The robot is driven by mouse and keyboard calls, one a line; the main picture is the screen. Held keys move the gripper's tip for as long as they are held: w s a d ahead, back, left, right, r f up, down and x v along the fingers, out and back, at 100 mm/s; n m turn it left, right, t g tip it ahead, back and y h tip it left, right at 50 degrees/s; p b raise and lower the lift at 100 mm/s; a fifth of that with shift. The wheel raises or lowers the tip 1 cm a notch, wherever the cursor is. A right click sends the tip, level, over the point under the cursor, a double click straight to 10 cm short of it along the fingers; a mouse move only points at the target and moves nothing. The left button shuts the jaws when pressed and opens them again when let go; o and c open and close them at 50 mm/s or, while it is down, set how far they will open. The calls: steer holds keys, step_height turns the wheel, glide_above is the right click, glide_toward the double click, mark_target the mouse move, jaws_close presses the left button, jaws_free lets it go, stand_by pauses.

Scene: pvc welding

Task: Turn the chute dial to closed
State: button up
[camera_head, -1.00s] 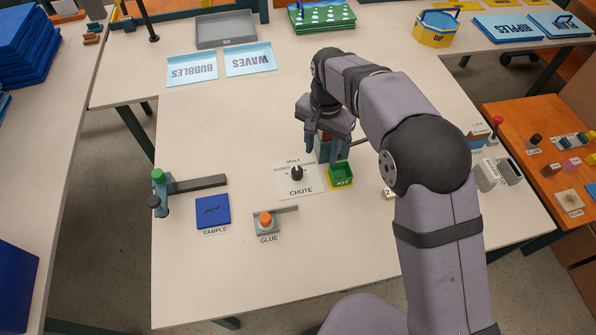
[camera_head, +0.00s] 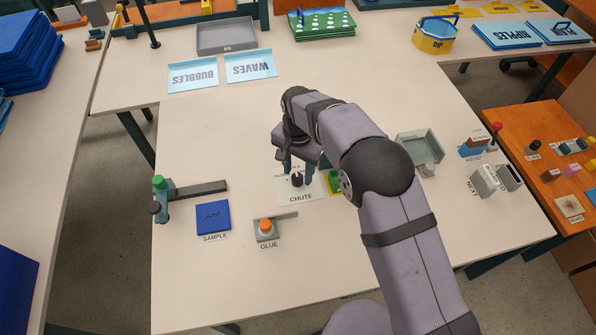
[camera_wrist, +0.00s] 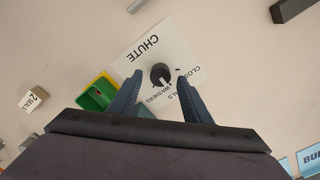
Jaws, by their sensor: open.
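The chute dial is a black round knob (camera_head: 297,180) on a white plate marked CHUTE (camera_head: 302,198). In the wrist view the knob (camera_wrist: 160,74) shows with the words CLOSED, SEALS and WASHERS around one side of it. A small pale mark on the knob seems to face the SEALS and WASHERS side, but it is too small to be sure. My gripper (camera_head: 299,170) is open over the plate. In the wrist view its two fingers (camera_wrist: 160,77) appear on either side of the knob. I cannot tell whether they touch it.
The green and yellow KIT bin (camera_wrist: 97,93) is close beside the plate, partly behind my arm in the head view. The orange-topped glue (camera_head: 265,226) and blue sample pad (camera_head: 213,217) lie to the left. A grey-green tray (camera_head: 420,150) stands to the right.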

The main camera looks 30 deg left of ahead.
steer(key=shift+f, duration=0.85)
steer(key=c, duration=1)
steer(key=shift+c, duration=0.2)
steer(key=shift+n, duration=0.5)
steer(key=n, duration=0.4)
steer(key=shift+a+n, duration=0.1)
steer(key=shift+n, duration=0.2)
steer(key=n, duration=0.6)
steer(key=shift+a+r+b, duration=0.1)
steer(key=shift+b, duration=0.25)
steer(key=shift+n, duration=0.3)
